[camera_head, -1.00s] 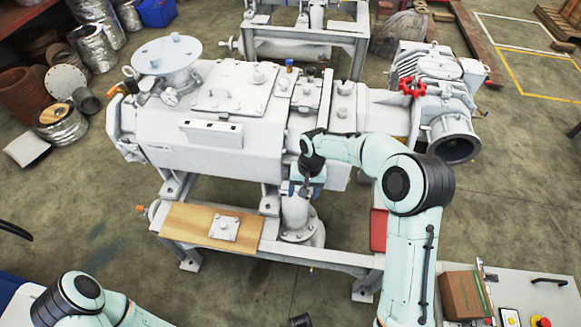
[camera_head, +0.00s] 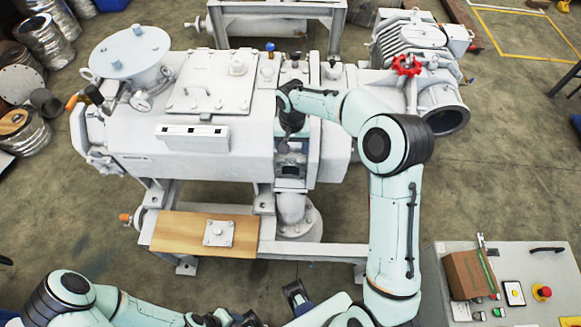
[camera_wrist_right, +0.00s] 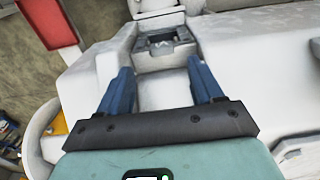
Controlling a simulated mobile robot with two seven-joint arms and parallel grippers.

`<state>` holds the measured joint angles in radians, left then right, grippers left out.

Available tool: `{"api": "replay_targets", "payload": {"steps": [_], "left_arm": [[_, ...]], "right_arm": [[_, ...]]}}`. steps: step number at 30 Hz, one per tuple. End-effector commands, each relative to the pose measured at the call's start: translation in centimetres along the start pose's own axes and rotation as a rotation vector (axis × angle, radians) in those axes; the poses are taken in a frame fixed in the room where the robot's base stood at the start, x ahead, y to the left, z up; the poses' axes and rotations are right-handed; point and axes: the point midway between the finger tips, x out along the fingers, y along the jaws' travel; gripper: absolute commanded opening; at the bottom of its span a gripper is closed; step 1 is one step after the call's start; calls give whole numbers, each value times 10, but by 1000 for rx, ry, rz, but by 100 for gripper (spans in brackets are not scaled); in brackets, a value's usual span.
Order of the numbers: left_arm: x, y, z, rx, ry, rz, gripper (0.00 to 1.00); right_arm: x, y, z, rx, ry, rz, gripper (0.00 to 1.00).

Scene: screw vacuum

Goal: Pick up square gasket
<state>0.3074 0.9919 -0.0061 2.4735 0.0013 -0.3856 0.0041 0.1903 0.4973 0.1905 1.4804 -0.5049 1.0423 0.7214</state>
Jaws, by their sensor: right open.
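My right gripper shows in the right wrist view (camera_wrist_right: 161,78) with two blue fingers spread apart and nothing between them. Beyond the fingertips is a square port (camera_wrist_right: 166,42) with a grey rim and a dark opening. In the head view this square port (camera_head: 291,171) sits on the machine's front, just below my right wrist. I cannot tell whether the rim is the square gasket or part of the machine. A square grey plate with a knob (camera_head: 219,234) lies on the wooden board. My left gripper (camera_head: 296,294) is partly in view at the bottom; its jaw opening is unclear.
The large white vacuum machine (camera_head: 150,160) fills the middle. The wooden board (camera_head: 180,235) lies on its frame. A control cabinet (camera_head: 440,262) with a brown box (camera_head: 467,273) and red button stands at the right. Metal ducts (camera_head: 40,40) stand at the left.

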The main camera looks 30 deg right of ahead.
Motion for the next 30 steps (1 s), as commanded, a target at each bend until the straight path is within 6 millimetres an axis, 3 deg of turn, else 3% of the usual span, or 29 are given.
{"api": "replay_targets", "payload": {"steps": [12, 21, 27, 30], "left_arm": [[0, 0, 0, 0, 1, 0, 43], [0, 0, 0, 0, 1, 0, 43], [0, 0, 0, 0, 1, 0, 43], [0, 0, 0, 0, 1, 0, 43]], "right_arm": [[49, -3, 3, -1, -2, 0, 66], [54, -3, 2, 0, 0, -1, 66], [54, -3, 2, 0, 0, -1, 1], [54, -3, 2, -1, 1, -1, 0]]}}
